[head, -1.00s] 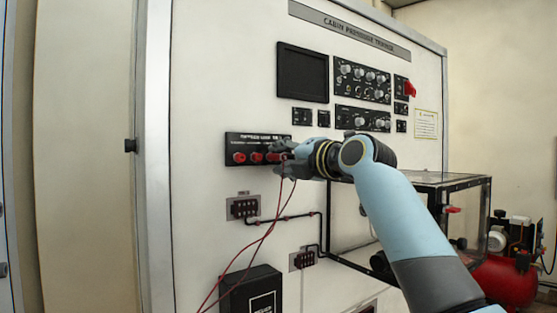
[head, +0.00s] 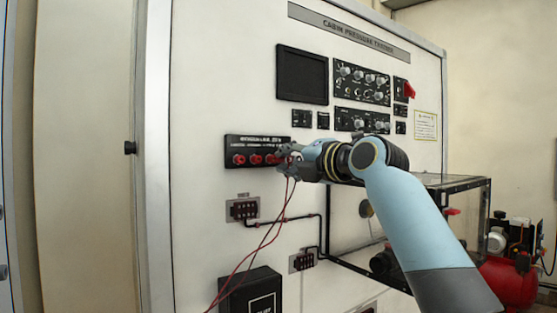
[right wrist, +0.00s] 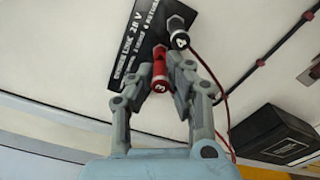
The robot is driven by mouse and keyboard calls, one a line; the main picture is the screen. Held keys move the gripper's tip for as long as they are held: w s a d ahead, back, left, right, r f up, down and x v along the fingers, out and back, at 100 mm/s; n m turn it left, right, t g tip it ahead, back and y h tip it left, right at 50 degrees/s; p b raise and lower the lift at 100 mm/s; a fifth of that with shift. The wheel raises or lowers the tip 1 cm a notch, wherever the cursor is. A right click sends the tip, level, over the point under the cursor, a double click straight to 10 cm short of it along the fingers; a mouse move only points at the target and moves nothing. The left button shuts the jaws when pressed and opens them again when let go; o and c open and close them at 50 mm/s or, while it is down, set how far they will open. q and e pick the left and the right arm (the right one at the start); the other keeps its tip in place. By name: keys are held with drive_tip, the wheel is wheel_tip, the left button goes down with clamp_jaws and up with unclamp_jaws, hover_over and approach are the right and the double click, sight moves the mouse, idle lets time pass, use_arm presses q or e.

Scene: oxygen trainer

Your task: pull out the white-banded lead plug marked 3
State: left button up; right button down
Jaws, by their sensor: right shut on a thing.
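My right gripper (head: 286,159) is at the right end of the black plug strip (head: 258,138) in the head view. In the right wrist view its fingers (right wrist: 160,74) are shut on a red plug (right wrist: 159,77) with a white mark that looks like 3 on its end. I cannot tell whether this plug still sits in its socket. A black plug (right wrist: 180,40) marked 4 is just beyond the right fingertip, with a red lead running from near it. My left gripper is not in view.
Several red plugs or sockets (head: 239,159) line the strip left of my gripper. Thin leads (head: 258,245) hang below it, past a connector block (head: 243,209) and a black box (head: 250,293). A clear case (head: 450,183) with a black frame juts out at right.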

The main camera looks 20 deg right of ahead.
sight(290, 161)
drive_tip(key=shift+v, duration=1.55)
drive_tip(key=shift+f, duration=0.1)
